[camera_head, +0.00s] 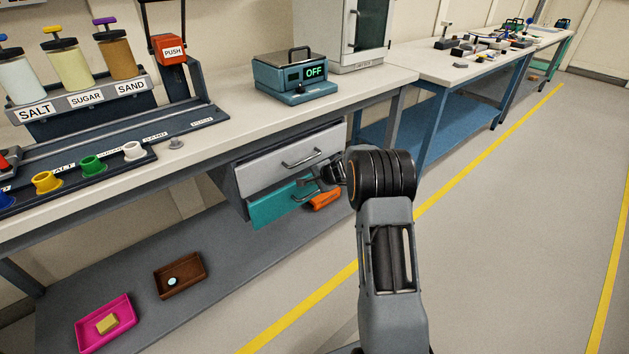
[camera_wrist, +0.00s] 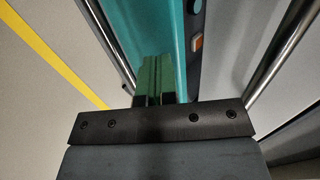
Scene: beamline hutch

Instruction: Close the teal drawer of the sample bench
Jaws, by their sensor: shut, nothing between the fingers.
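The teal drawer (camera_head: 275,208) is the lower one in the unit under the sample bench (camera_head: 232,132). In the wrist view its teal front (camera_wrist: 138,25) stands upright close to my fingers, with a dark gap beside it, so it looks slightly open. Its metal handle (camera_wrist: 104,42) runs along the left there. My gripper (camera_head: 318,178) is in front of the drawer unit. In the wrist view my fingers (camera_wrist: 155,95) are together and empty, at the teal front; I cannot tell if they touch. My arm hides the drawer's right part.
A grey drawer (camera_head: 291,158) with a bar handle is directly above. An orange object (camera_head: 325,200) shows beside the teal front; I cannot tell what it is. A brown tray (camera_head: 200,263) and a magenta tray (camera_head: 127,318) lie on the lower shelf. Floor to the right is clear.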

